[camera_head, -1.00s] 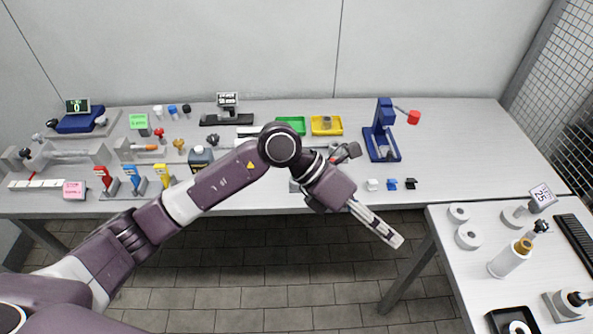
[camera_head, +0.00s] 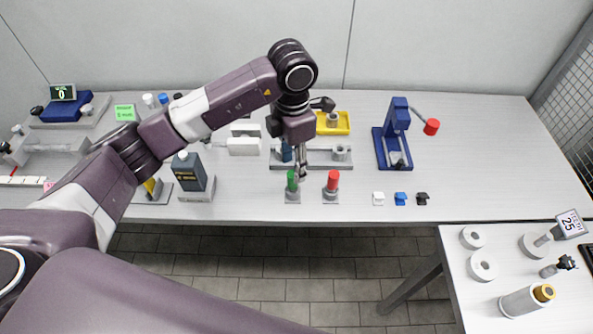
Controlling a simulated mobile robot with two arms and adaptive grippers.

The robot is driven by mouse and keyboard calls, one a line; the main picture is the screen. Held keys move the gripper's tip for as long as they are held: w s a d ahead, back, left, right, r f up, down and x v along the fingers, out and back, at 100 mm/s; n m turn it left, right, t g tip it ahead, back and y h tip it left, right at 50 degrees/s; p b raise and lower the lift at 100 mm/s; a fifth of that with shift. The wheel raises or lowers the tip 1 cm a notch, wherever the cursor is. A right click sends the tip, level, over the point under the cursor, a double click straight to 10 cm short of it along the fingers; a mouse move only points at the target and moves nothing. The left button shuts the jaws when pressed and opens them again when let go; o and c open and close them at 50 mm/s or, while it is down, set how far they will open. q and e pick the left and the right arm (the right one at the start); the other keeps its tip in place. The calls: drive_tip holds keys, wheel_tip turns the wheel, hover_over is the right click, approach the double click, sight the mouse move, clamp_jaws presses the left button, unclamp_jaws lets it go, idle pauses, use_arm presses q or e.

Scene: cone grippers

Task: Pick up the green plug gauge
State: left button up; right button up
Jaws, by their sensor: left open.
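The green plug gauge (camera_head: 292,183) stands upright on a small grey base near the front edge of the bench. A similar red gauge (camera_head: 332,182) stands just to its right. My left gripper (camera_head: 301,174) points down from the wrist, open, just above and between the two gauges, nearer the green one. It looks narrow from this side, and I cannot tell its exact distance from the green gauge. My right gripper is not in view.
A blue press (camera_head: 392,140) with a red knob stands to the right. Small white, blue and black blocks (camera_head: 400,198) lie near the front edge. A dark bottle (camera_head: 188,171) stands to the left. A second table (camera_head: 520,260) holds rings.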

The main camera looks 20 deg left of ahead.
sight(293, 185)
use_arm(q)
drive_tip(key=shift+s+f+p, duration=0.25)
drive_tip(key=shift+f+p, duration=0.45)
drive_tip(key=shift+f, duration=0.55)
wheel_tip(293, 185, down, 4)
drive_tip(key=shift+r+p, duration=0.2)
drive_tip(key=shift+p, duration=0.65)
drive_tip(key=shift+w+f, duration=0.1)
drive_tip(key=shift+f, duration=0.45)
clamp_jaws()
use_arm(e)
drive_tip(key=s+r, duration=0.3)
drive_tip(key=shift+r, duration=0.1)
use_arm(q)
drive_tip(key=shift+r, duration=0.15)
